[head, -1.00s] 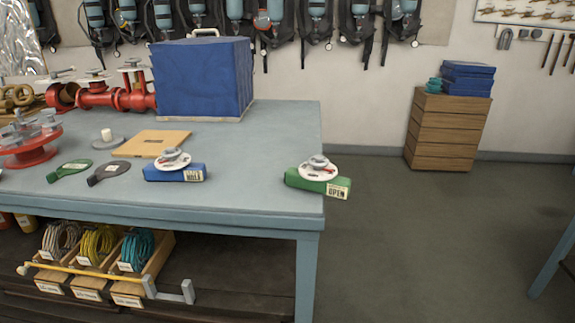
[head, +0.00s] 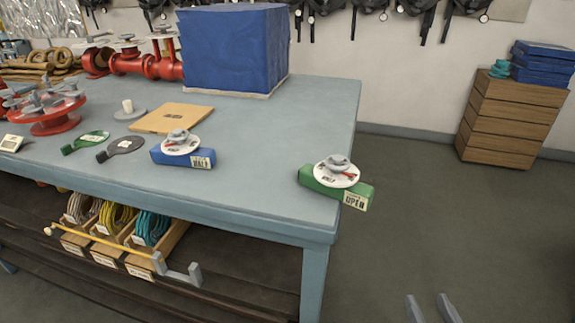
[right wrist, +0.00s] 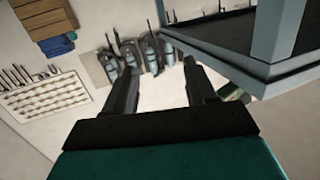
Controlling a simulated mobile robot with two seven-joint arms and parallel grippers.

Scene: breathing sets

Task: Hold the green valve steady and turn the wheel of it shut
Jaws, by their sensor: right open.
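The green valve (head: 312,181) lies on the table at its right front corner, its labelled end sticking out past the right edge. A white round plate with a grey knob, the wheel (head: 338,163), sits on top. The tag on its end reads OPEN. My right gripper (head: 427,301) is open and empty, low over the floor, right of and below the valve, well apart from it. It also shows in the right wrist view (right wrist: 158,60), fingers spread. A green piece behind the right finger there may be the valve. My left gripper is not in view.
A similar blue valve (head: 171,155) tagged HALF stands to the left on the table (head: 262,190). Behind are a blue box (head: 232,52) and red pipework (head: 145,65). A yellow rod with a grey fork (head: 105,243) is below the table front.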

